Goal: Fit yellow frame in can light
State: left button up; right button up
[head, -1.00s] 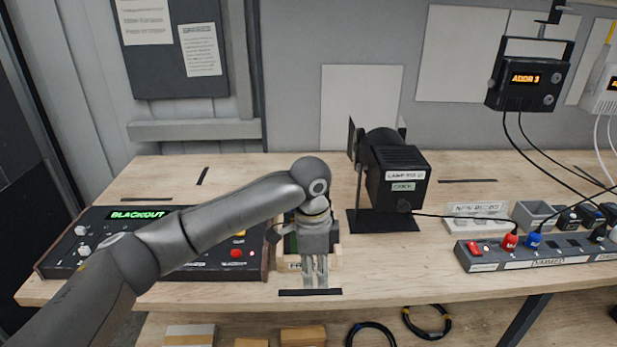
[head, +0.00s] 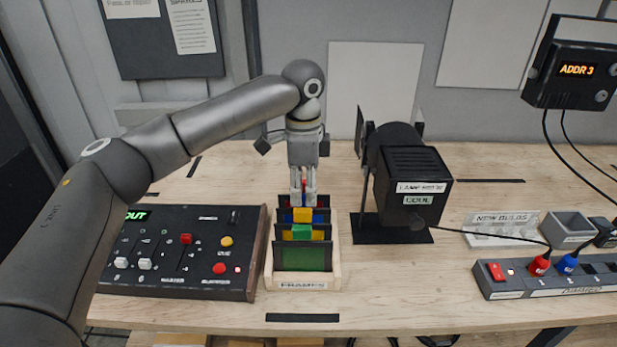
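The yellow frame (head: 287,235) stands in a wooden frames box, its yellow tab (head: 303,214) rising above a green frame (head: 303,257) in front. Blue and red show behind it. My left gripper (head: 303,201) points down over the box, its fingertips close to the tabs. Red shows between its fingers. I cannot tell whether it is gripping or touching anything. The can light (head: 413,182), a black lamp on a flat stand, is to the right of the box, labelled "COOL". My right gripper is not in view.
A control console (head: 190,255) is left of the frames box (head: 333,270). Right of the lamp are a new-bulbs holder (head: 485,238), a grey bin (head: 568,229) and a power strip (head: 507,287) with red and blue plugs. A cable trails from the lamp. Bare table lies in front of the lamp.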

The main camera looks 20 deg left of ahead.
aim_at(302, 212)
pick_arm(q)
jog(key=f, duration=0.1)
jog(key=s+f+p, duration=0.1)
jog(key=f, duration=0.3)
jog(key=shift+s, duration=0.25)
jog(key=f, duration=0.1)
jog(key=f+p, duration=0.1)
jog(key=f, duration=0.1)
jog(key=shift+w, duration=0.3)
jog(key=shift+f, duration=0.75)
jog(key=shift+s+f, duration=0.1)
jog(key=shift+f, duration=0.1)
jog(key=shift+c, duration=0.8)
jog(key=c, duration=0.5)
grip_shut()
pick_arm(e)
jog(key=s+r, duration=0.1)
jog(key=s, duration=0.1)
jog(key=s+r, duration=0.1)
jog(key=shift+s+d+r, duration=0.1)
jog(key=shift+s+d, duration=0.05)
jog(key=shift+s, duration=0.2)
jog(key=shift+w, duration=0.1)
